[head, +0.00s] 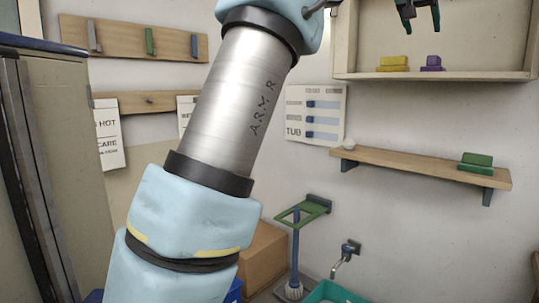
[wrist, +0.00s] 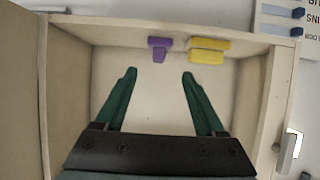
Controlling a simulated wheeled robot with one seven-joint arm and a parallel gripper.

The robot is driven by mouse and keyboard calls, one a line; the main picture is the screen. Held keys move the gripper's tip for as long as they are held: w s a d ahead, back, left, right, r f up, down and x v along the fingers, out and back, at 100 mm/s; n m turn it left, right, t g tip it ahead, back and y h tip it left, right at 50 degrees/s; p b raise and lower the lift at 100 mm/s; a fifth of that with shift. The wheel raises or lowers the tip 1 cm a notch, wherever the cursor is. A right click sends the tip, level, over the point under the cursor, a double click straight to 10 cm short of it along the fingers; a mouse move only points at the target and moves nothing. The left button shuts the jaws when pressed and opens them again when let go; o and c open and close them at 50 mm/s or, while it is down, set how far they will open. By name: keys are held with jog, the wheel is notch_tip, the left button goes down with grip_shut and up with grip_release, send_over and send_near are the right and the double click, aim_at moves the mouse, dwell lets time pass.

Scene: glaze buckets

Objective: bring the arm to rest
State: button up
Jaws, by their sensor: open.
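My gripper (head: 418,22) shows at the top edge of the head view, in front of the open wall cabinet (head: 434,76). In the wrist view my gripper (wrist: 157,74) has its two green fingers spread wide, with nothing between them. Beyond the fingertips, a purple piece (wrist: 159,48) and a yellow piece (wrist: 209,50) sit apart from the fingers inside the cabinet. The head view shows the same yellow piece (head: 393,64) and purple piece (head: 432,63) on the cabinet floor. My raised arm crosses the middle of the head view.
A green-topped stand (head: 303,209), a tap (head: 345,257) and a green tub (head: 333,292) are lower down. A peg board (head: 135,39) hangs at upper left.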

jog(key=w+a+f+n+g+y, duration=0.1)
jog(key=a+f+n+g+y, duration=0.15)
jog(key=a+f, duration=1.15)
jog(key=w+a+f+n+g+y, duration=0.1)
jog(key=a+f+n+y, duration=0.15)
jog(key=a+f, duration=1.15)
jog(key=s+a+f+n+g+y, duration=0.1)
jog(key=s+a+f+g, duration=0.1)
jog(key=s+a+f, duration=0.7)
jog(key=s+a+f+n+g+y, duration=0.1)
jog(key=s+a+f+g+y, duration=0.1)
jog(key=s+a+f, duration=0.7)
jog(key=s+f, duration=0.5)
jog(key=shift+c, duration=0.4)
